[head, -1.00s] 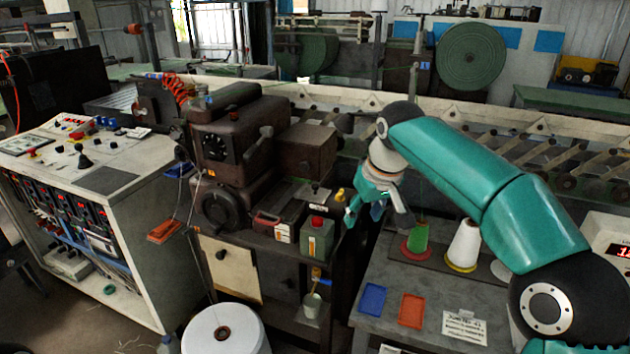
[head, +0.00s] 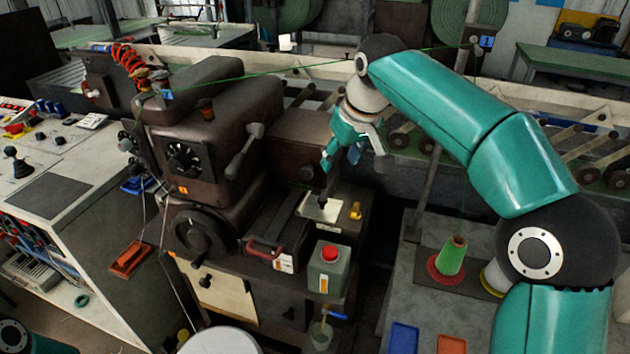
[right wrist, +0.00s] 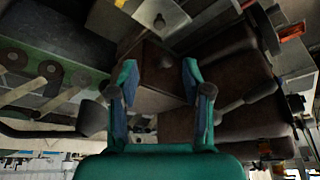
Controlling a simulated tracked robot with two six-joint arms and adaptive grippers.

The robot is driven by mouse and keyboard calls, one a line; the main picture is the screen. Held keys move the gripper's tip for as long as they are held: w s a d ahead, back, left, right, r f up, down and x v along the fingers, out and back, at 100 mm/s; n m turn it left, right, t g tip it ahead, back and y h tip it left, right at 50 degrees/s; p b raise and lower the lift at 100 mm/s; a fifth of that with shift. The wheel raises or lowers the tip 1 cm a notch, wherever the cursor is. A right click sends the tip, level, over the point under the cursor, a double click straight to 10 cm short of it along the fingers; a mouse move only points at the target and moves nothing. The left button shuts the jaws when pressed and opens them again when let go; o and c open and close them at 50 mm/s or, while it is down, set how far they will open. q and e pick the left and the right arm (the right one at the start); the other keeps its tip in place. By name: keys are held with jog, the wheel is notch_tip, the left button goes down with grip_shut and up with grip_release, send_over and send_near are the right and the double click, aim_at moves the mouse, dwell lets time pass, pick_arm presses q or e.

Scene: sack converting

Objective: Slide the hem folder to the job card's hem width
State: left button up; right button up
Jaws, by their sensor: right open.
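A pale metal plate (head: 320,207) with a small yellow knob (head: 355,210) beside it sits on the bed of the dark brown sewing machine (head: 215,130). It may be the hem folder; I cannot tell for sure. My right gripper (head: 352,160) is open and empty, pointing down above and behind the plate, apart from it. In the right wrist view its two fingers (right wrist: 158,85) are spread, with a brown machine block between and beyond them. The job card is not in view now. Only a bit of my left arm shows at the lower left; its gripper does not.
A green can with a red cap (head: 328,268) stands in front of the machine bed. A green thread cone (head: 451,256) stands on the right table. A control console (head: 90,230) is at left. A machine lever (head: 244,150) juts out left of my right gripper.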

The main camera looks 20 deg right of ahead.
aim_at(323, 199)
jog(key=x, duration=1.6)
jog(key=shift+w+f+p, duration=0.25)
jog(key=shift+f+p, duration=0.05)
grip_shut()
